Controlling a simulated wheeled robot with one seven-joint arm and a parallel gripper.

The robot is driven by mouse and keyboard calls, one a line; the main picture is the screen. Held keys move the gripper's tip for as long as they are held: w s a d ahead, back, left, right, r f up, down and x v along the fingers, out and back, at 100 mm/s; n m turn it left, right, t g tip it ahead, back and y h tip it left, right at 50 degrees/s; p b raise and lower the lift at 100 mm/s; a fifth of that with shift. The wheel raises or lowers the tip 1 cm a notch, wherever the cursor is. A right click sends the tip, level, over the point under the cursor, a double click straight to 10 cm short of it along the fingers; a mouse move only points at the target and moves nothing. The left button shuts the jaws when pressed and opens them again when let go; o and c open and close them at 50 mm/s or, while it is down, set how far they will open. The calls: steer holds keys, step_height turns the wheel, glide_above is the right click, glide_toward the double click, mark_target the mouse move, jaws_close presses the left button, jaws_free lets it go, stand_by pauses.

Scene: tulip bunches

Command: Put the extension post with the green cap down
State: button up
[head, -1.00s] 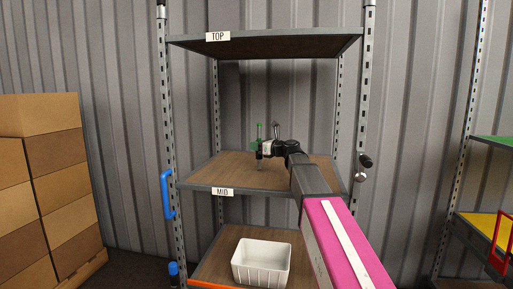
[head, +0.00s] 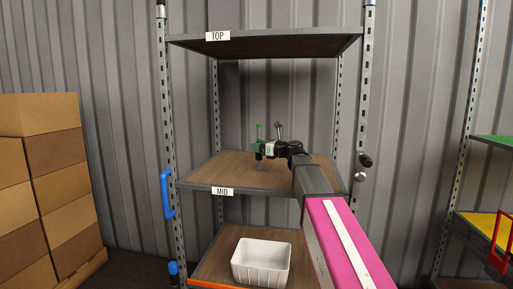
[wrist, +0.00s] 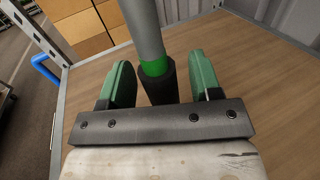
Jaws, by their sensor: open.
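The extension post (head: 260,166) stands upright over the MID shelf, its green cap (head: 259,126) at the top. Its lower end appears to meet the shelf board. In the wrist view the post (wrist: 148,28) shows a grey tube, a green band and a black section. My gripper (head: 260,148) is at the post's middle height. In the wrist view my gripper (wrist: 157,85) is open, its green-padded fingers on either side of the post with a gap at each side. The post's foot is hidden in the wrist view.
The MID shelf (head: 220,172) is otherwise bare around the post. The TOP shelf (head: 270,42) is above. A white bin (head: 262,262) sits on the lower shelf. A blue handle (head: 167,194) is on the left upright. Stacked boxes (head: 40,180) stand at the left.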

steer(key=v, duration=1)
steer(key=shift+s+d, duration=0.2)
